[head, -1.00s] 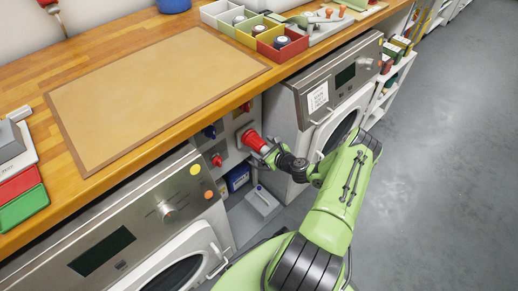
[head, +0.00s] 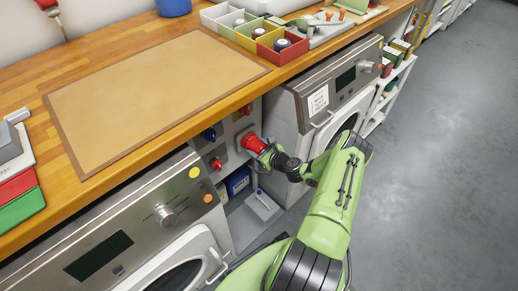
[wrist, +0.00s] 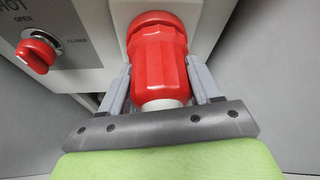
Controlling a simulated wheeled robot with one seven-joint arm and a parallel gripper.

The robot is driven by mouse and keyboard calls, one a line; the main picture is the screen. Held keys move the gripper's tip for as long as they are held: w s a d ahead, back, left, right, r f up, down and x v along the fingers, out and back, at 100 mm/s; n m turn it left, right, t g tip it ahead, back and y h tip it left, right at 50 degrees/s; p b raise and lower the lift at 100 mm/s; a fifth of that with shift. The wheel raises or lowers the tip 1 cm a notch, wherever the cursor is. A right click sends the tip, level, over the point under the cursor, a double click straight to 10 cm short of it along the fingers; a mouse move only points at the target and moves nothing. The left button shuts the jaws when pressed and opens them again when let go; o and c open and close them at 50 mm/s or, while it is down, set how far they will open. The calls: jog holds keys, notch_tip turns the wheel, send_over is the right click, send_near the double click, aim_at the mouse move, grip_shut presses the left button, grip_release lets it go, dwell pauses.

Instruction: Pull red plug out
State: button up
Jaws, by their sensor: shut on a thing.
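The red plug (head: 254,144) is at the grey panel below the worktop, between two machines. In the wrist view the red plug (wrist: 157,45) fills the upper middle, with a ribbed red collar and a pale end toward my palm. Its far end meets a pale housing on the panel; I cannot tell how deep it sits there. My gripper (head: 266,153) is shut on the plug, with one grey finger on each side of its body, as the wrist view of the gripper (wrist: 160,85) shows.
A red knob (wrist: 38,52) marked open and close is left of the plug. The worktop (head: 215,108) overhangs above, and a machine (head: 318,100) stands close on the right. Open floor (head: 440,150) lies right.

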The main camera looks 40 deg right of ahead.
jog(key=s, duration=0.3)
jog(key=s+p, duration=0.1)
jog(key=shift+s+d, duration=0.25)
jog(key=shift+d, duration=0.1)
jog(key=o, duration=1.4)
jog(key=p+v, duration=0.4)
jog(key=v, duration=1.1)
jog(key=shift+s+a+r+p, duration=0.1)
jog(key=shift+s+p, duration=0.25)
jog(key=shift+r, duration=0.1)
